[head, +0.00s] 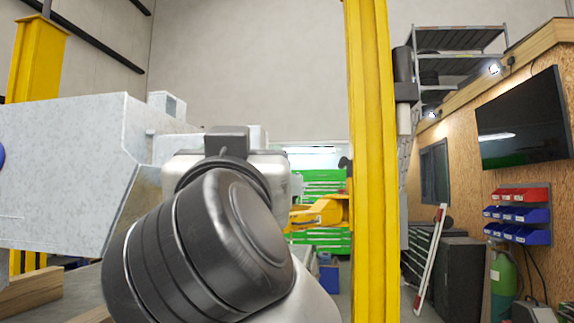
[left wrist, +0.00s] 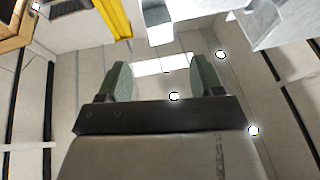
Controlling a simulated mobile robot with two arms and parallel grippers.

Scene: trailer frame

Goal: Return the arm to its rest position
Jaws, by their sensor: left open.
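My left gripper (left wrist: 162,74) shows in the left wrist view with its two dark green fingers wide apart and nothing between them. Beyond it are pale walls and bright lights. In the head view a large grey and black arm joint of mine fills the lower middle and hides what is behind it; no gripper fingers can be made out there. The grey metal trailer frame (head: 60,170) is at the left of the head view, close beside my arm. A grey metal part (left wrist: 280,22) also shows at the upper right of the left wrist view. My right gripper is in neither view.
A yellow post (head: 370,160) stands right of my arm, another (head: 37,60) at the far left. Wooden beams (head: 35,291) lie at lower left. Green drawers (head: 322,188) are behind. Blue and red bins (head: 517,213) and a screen (head: 522,120) hang on the right wall.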

